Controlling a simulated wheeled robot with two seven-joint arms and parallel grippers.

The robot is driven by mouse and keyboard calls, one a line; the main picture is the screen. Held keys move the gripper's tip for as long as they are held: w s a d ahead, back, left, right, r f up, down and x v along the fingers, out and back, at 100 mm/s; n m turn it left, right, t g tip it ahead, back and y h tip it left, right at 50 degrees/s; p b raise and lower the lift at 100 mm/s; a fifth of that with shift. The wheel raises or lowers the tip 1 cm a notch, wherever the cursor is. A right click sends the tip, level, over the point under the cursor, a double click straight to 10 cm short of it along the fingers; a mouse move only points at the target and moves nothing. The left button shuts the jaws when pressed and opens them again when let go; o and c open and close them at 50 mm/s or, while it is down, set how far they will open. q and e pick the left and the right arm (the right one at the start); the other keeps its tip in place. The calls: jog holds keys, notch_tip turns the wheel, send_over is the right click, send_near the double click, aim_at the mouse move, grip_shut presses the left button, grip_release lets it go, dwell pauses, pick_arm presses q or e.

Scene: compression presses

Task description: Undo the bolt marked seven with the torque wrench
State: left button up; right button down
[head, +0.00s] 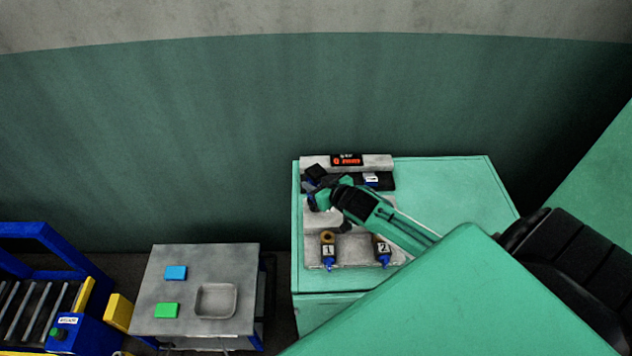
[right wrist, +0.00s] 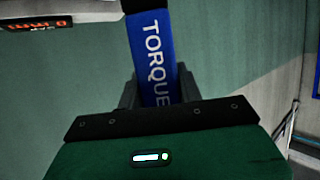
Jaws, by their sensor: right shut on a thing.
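My right gripper (head: 318,187) is at the grey fixture (head: 347,162) on the green cabinet, shut on the torque wrench. In the right wrist view the wrench's blue handle (right wrist: 158,60), lettered "TORQUE", stands between the fingers (right wrist: 156,92), and its dark part runs off the top edge. In the head view my gripper and arm hide most of the wrench. I cannot make out a bolt marked seven in either view. My left gripper is not in view.
The fixture has a red display (head: 347,160) and blue-tipped holders marked 1 (head: 328,250) and 2 (head: 382,250). The green cabinet top (head: 450,180) is bare to the right. A grey table (head: 200,262) with blue and green blocks and a shallow tray (head: 216,300) stands left, beside a blue-framed roller conveyor (head: 35,305).

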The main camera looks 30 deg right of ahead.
aim_at(316, 170)
jog(key=p, duration=0.2)
jog(key=shift+s+p, duration=0.1)
jog(key=shift+p, duration=0.3)
dwell(3.6)
jog(key=shift+r+p, duration=1.05)
jog(key=shift+r, duration=0.4)
jog(key=shift+w+r, duration=0.2)
jog(key=shift+r, duration=1.65)
